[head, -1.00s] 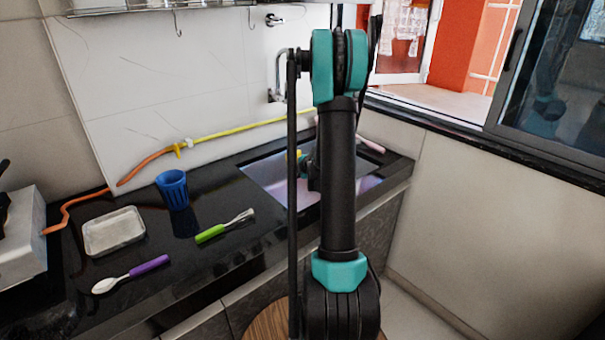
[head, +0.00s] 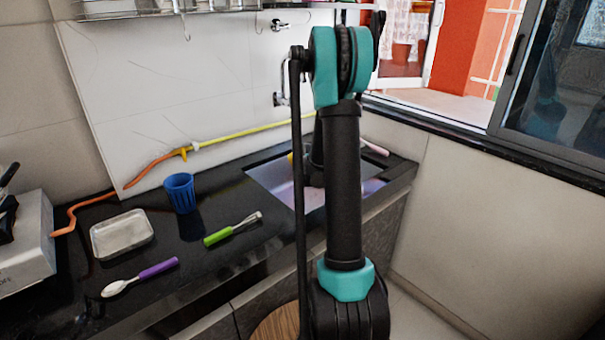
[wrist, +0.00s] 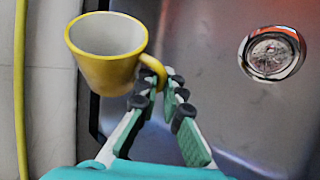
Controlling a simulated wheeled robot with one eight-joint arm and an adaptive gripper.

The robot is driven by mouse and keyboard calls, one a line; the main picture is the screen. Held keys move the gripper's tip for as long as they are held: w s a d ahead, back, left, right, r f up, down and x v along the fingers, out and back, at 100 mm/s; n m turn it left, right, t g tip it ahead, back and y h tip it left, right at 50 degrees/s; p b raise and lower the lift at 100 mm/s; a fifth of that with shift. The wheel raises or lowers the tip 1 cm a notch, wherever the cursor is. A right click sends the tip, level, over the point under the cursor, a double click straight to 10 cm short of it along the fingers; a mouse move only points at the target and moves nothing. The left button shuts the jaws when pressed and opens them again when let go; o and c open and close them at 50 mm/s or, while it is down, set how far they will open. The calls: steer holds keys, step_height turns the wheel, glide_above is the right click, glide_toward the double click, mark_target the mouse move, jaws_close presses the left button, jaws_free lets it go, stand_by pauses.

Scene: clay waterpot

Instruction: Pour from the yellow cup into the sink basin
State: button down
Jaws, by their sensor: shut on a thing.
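The yellow cup (wrist: 108,72) has a pale inside and shows at the upper left in the wrist view. Its mouth faces the camera, and I cannot tell what it holds or how far it is tilted. My gripper (wrist: 163,84) is shut on the cup's handle (wrist: 154,70). The cup overlaps the left edge of the metal sink basin (wrist: 215,110), whose round drain (wrist: 271,53) is at the right. In the head view the basin (head: 272,180) is partly behind my arm. Only a sliver of yellow shows there, and my gripper is mostly hidden.
On the black counter are a blue cup (head: 181,194), a metal tray (head: 122,236), a green-handled utensil (head: 230,230) and a purple-handled spoon (head: 142,277). A yellow and orange hose (head: 215,140) runs along the wall behind. A faucet (head: 281,85) is on the wall.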

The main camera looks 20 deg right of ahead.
steer(key=shift+s+d+r+n+h, duration=0.1)
steer(key=shift+r+n+h, duration=0.2)
steer(key=shift+n+h, duration=0.4)
steer(key=shift+r+h, duration=0.15)
steer(key=shift+h, duration=0.45)
steer(key=shift+d+r+n+h, duration=0.15)
steer(key=shift+d+n+h, duration=0.1)
steer(key=shift+n+h, duration=0.2)
